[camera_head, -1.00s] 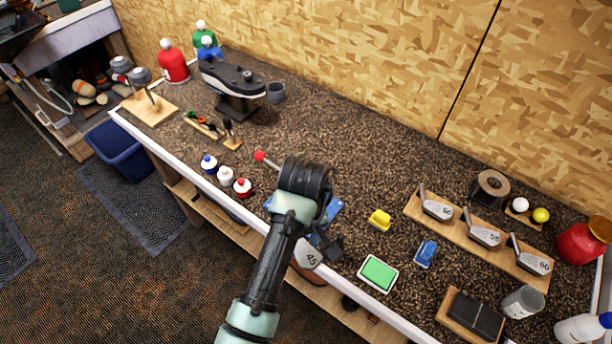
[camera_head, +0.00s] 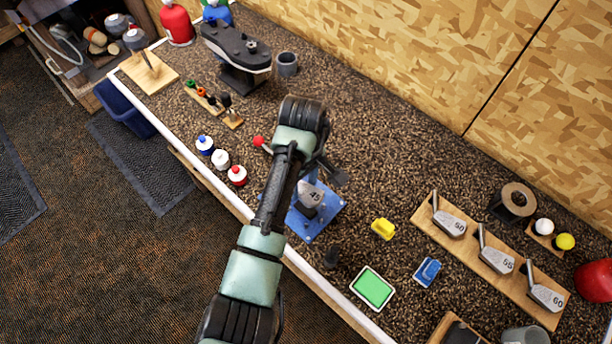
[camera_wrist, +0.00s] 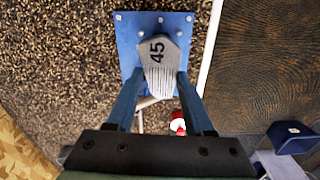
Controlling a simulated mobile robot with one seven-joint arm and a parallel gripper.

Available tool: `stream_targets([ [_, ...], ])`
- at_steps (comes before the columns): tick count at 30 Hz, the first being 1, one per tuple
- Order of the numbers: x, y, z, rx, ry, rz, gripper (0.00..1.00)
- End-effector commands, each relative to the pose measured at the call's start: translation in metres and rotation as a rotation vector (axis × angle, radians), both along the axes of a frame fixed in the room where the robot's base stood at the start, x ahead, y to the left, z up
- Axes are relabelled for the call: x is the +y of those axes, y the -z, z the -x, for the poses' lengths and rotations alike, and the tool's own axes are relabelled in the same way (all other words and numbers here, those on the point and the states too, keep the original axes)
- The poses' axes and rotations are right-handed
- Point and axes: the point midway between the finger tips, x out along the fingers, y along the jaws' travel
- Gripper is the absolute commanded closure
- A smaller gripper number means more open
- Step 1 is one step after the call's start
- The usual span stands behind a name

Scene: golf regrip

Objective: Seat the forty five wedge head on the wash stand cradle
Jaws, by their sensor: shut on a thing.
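The grey wedge head marked 45 (camera_head: 310,194) is between the fingers of my gripper (camera_wrist: 160,80), which is shut on it. In the wrist view the head (camera_wrist: 158,55) has its number facing the camera and its grooved face between the fingertips. It is above a blue bolted base (camera_head: 328,222), also behind it in the wrist view (camera_wrist: 127,32). I cannot tell whether head and base touch.
A wooden rack (camera_head: 470,258) with heads 50, 55 and 60 is at right. A yellow block (camera_head: 383,229), a green-screened tablet (camera_head: 372,289) and a blue item (camera_head: 427,271) lie nearby. Several small bottles (camera_head: 221,160) line the front edge. A red-knobbed lever (camera_head: 259,141) is by my wrist.

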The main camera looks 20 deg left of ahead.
Motion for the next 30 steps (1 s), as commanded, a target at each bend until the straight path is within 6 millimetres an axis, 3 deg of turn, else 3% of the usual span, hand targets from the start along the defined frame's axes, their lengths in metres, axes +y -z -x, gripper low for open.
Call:
stream_targets([
  [21, 0.0, 0.064, 0.0, -0.001, 0.0, 0.0, 1.0],
  [30, 0.0, 0.072, -0.001, -0.001, 0.001, -0.001, 1.0],
])
